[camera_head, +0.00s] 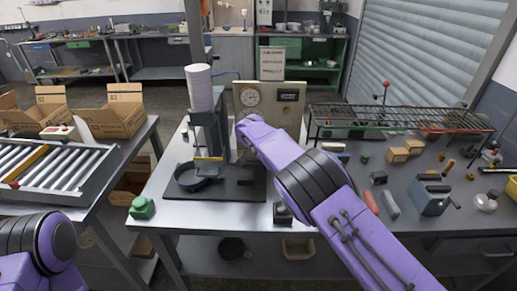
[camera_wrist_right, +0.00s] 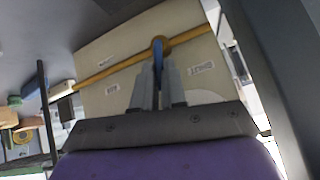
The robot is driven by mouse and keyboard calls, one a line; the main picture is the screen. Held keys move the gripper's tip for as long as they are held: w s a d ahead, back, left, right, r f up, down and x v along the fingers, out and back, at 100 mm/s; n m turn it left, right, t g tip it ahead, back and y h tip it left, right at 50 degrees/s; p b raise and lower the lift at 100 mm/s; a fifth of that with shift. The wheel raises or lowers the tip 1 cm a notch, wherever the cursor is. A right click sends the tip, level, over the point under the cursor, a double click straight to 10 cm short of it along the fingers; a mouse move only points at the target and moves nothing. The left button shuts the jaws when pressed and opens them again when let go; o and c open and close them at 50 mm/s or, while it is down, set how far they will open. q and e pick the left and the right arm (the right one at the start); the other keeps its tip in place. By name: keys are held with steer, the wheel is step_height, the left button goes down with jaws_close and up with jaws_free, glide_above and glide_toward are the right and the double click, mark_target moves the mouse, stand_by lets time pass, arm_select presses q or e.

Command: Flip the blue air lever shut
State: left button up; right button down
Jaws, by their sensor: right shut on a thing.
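The blue air lever (camera_wrist_right: 157,62) shows in the right wrist view, in front of a yellow pipe (camera_wrist_right: 120,70) that crosses a beige panel. The lever stands roughly across the pipe in this view. My right gripper (camera_wrist_right: 158,85) is shut on the lever, with one grey finger on each side of it. The lever and the right gripper's fingers are hidden there. Of my left arm only a purple link shows at the lower left; its gripper is out of view.
A press with a white cylinder (camera_head: 199,88) stands left of my right arm, above a dark round pan (camera_head: 190,180). A wire rack (camera_head: 400,117) and small parts crowd the bench at right. A roller conveyor (camera_head: 50,168) and cardboard boxes (camera_head: 118,112) are at left.

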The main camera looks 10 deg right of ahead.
steer(key=shift+w+a+f+n+h+b, duration=0.1)
steer(key=shift+a+f+n+h+b, duration=0.25)
steer(key=shift+h+b, duration=0.5)
steer(key=shift+a+r, duration=0.15)
steer(key=c, duration=1.2)
jaws_free()
steer(key=shift+c, duration=0.2)
steer(key=shift+o, duration=0.3)
